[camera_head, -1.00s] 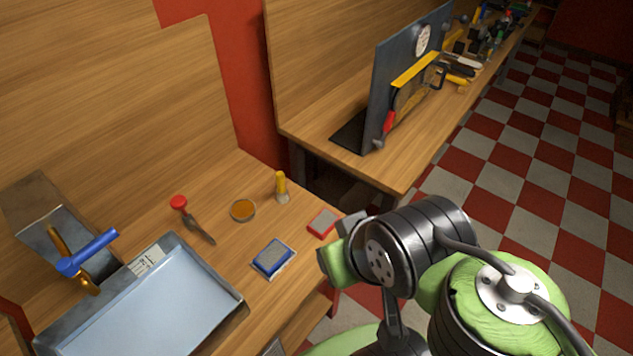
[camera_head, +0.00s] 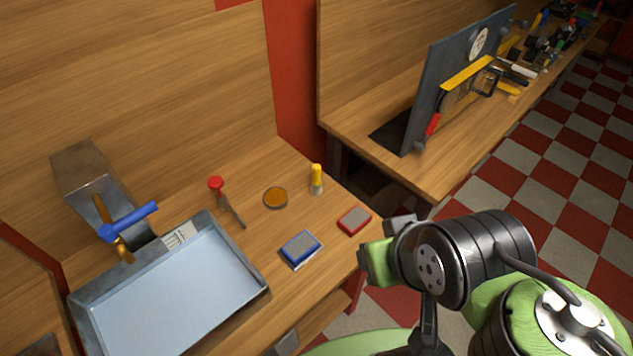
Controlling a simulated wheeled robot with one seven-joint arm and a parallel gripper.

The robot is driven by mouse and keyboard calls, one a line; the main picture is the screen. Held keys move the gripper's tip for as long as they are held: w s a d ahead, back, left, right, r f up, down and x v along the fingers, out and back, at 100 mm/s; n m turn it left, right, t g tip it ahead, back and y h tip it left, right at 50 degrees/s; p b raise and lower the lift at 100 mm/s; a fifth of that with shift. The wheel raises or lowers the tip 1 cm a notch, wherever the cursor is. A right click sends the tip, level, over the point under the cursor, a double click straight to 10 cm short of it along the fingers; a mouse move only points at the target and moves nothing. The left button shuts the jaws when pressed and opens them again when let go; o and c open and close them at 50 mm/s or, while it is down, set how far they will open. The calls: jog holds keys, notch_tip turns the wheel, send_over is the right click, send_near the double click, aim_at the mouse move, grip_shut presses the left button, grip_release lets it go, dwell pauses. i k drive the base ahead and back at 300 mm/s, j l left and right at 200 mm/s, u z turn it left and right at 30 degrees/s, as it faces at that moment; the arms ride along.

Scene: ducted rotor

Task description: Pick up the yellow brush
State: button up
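The yellow brush (camera_head: 316,179) stands upright on the wooden workbench, yellow handle up and pale grey end down, near the bench's back right part. My gripper (camera_head: 386,245) is at the bench's right edge, below and to the right of the brush in the picture and apart from it. It shows as a green block and grey parts at the end of my dark arm. Its fingertips are not clearly seen, so I cannot tell whether it is open or shut. Nothing is seen held in it.
Near the brush are a round amber dish (camera_head: 275,198), a red-handled tool (camera_head: 226,201), a blue block (camera_head: 300,249) and a red block (camera_head: 354,219). A metal tray (camera_head: 170,285) fills the left. A second bench (camera_head: 440,182) holds an upright tool panel (camera_head: 462,75).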

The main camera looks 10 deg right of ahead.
aim_at(315, 188)
jog(key=i+l+u, duration=0.1)
jog(key=l+u, duration=0.2)
jog(key=u, duration=0.2)
jog(key=l+u, duration=0.35)
jog(key=u, duration=0.15)
jog(key=l+u, duration=0.35)
jog(key=u, duration=0.15)
